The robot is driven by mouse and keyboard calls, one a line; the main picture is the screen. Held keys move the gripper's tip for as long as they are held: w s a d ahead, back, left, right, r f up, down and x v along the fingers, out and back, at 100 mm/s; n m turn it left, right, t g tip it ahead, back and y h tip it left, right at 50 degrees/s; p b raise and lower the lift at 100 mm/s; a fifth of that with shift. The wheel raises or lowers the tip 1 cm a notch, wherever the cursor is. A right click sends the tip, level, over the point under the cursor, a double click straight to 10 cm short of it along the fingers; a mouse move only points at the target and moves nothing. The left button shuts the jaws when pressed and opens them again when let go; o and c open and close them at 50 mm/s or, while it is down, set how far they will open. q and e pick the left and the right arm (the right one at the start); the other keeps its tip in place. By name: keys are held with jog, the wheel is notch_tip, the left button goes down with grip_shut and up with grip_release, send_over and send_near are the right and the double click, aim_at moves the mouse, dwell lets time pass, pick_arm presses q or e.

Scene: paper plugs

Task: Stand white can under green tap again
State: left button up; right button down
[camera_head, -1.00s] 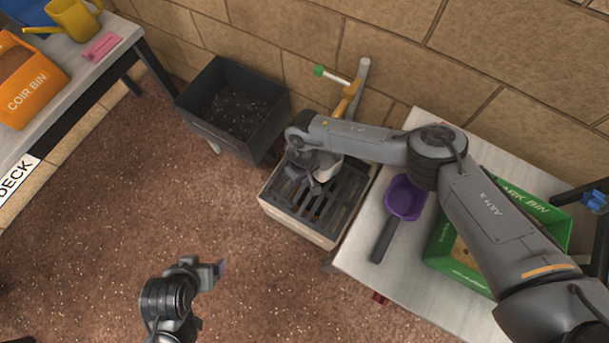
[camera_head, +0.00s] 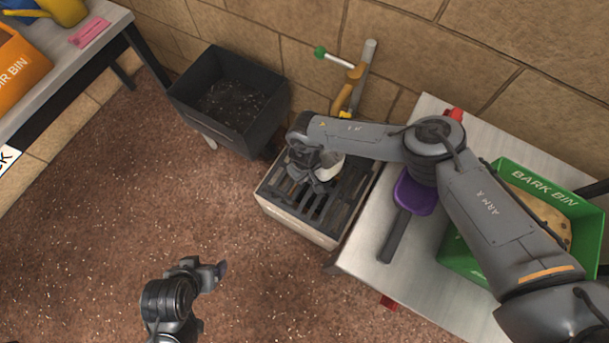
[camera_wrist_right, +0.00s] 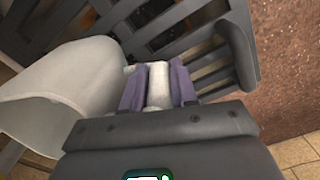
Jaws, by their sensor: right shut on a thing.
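The white can (camera_head: 330,166) is over the slatted drain grate (camera_head: 283,213), partly hidden by my right gripper (camera_head: 318,178). The right wrist view shows the can's wide pale body (camera_wrist_right: 60,88) at left. My right gripper's purple pads (camera_wrist_right: 158,88) are shut on its pale handle. I cannot tell whether the can touches the slats or how upright it is. The tap, with a green end (camera_head: 320,53) and yellow body (camera_head: 346,92), is on the wall behind the grate, above the can in the picture. My left gripper (camera_head: 221,268) is over open floor, away from the can; its jaw gap is unclear.
A dark trough (camera_head: 230,101) of soil stands left of the grate. At right, a grey table (camera_head: 365,255) holds a purple scoop (camera_head: 415,195) and the green bark bin (camera_head: 545,187). An orange bin (camera_head: 18,75) is on the left bench. Floor in front is clear.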

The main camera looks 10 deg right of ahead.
jog(key=shift+f, duration=0.1)
jog(key=c, duration=0.9)
grip_release()
jog(key=shift+r, duration=0.2)
notch_tip(320, 180, up, 10)
jog(key=p, duration=0.7)
jog(key=shift+r, duration=0.15)
jog(key=shift+r+p, duration=0.65)
jog(key=shift+r, duration=0.15)
